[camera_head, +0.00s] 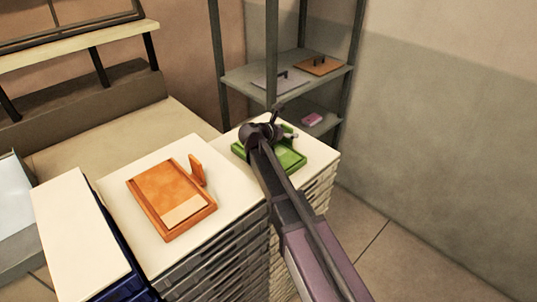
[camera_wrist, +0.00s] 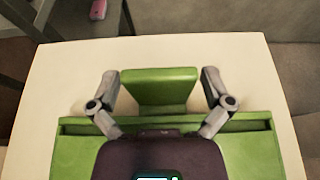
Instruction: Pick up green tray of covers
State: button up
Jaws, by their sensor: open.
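The green tray (camera_head: 288,159) lies on a cream-topped stack at the middle right in the head view, partly hidden by my arm. In the wrist view the green tray (camera_wrist: 75,150) fills the lower part, with its raised green handle plate (camera_wrist: 160,88) standing at its far edge. My gripper (camera_wrist: 160,80) is open, with one finger on each side of the handle plate and a gap showing at both sides. In the head view my gripper (camera_head: 280,128) is over the tray, and its fingers are mostly hidden. I see no separate covers in the tray.
An orange tray (camera_head: 172,196) with an upright handle sits on the neighbouring stack at left. A metal shelf (camera_head: 262,82) behind holds a grey board, an orange board (camera_head: 319,65) and a pink item (camera_head: 312,119). A wall is close at right.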

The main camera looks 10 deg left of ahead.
dwell(0.4)
jog(key=shift+a, duration=0.1)
jog(key=c, duration=1.1)
jog(key=shift+c, duration=0.2)
jog(key=shift+r, duration=0.25)
notch_tip(320, 180, up, 10)
jog(key=p, duration=1)
jog(key=shift+f, duration=0.25)
